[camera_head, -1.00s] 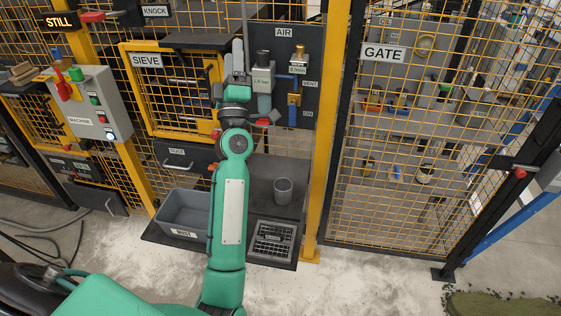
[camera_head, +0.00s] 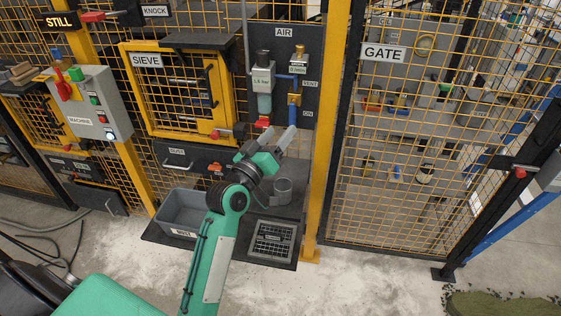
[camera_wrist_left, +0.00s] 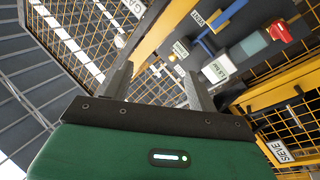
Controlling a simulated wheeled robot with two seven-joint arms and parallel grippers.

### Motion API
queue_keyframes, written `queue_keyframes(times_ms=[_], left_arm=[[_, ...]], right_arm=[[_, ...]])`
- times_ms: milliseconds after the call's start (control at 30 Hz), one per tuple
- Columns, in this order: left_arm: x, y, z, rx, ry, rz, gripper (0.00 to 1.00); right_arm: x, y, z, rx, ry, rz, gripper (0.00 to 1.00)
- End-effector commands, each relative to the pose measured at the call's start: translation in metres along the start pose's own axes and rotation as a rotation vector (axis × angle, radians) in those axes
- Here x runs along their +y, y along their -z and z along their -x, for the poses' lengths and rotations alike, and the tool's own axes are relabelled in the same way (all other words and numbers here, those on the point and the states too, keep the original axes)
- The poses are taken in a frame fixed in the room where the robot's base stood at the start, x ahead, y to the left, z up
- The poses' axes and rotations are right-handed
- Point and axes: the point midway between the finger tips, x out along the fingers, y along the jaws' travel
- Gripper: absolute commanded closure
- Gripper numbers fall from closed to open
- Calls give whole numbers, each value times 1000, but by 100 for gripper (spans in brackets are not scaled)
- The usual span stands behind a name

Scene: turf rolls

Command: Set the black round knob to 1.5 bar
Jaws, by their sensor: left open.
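The black round knob (camera_head: 263,57) sits on top of the regulator on the dark AIR panel (camera_head: 284,60). A small white display (camera_head: 262,80) below the knob reads about 1.6 bar, though the digits are too small to be sure. My left gripper (camera_head: 290,131) is below and right of the knob, apart from it, in front of the panel's lower part. In the left wrist view its two fingers (camera_wrist_left: 160,72) are spread and empty. The display (camera_wrist_left: 217,68) shows there just beyond the right finger; the knob seems hidden by that finger. My right gripper is out of view.
A second gauge with a brass knob (camera_head: 298,50) and a blue pipe with a yellow valve (camera_head: 294,100) are beside the regulator. A red piece (camera_head: 263,122) is under its bowl. The yellow post (camera_head: 325,130) stands right of the panel. A grey cup (camera_head: 283,190) is below.

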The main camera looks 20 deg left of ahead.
Motion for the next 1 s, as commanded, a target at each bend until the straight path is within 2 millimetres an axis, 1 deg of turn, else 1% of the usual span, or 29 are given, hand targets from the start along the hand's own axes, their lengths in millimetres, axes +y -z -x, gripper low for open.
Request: queue_keyframes(times_ms=[100, 200, 400, 600, 933, 1000], left_arm=[[0, -21, 11, -80, 11, -31, 41], [-1, -34, 19, -135, 19, -53, 41], [-2, -51, 30, -203, 30, -80, 41], [-2, -55, 33, -220, 32, -86, 41], [-2, -54, 32, -218, 32, -85, 41], [0, -52, 29, -208, 30, -93, 41]], right_arm=[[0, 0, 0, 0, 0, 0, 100], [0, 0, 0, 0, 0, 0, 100], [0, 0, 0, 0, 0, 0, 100], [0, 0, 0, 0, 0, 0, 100], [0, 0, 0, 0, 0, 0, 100], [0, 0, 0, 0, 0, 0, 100]])
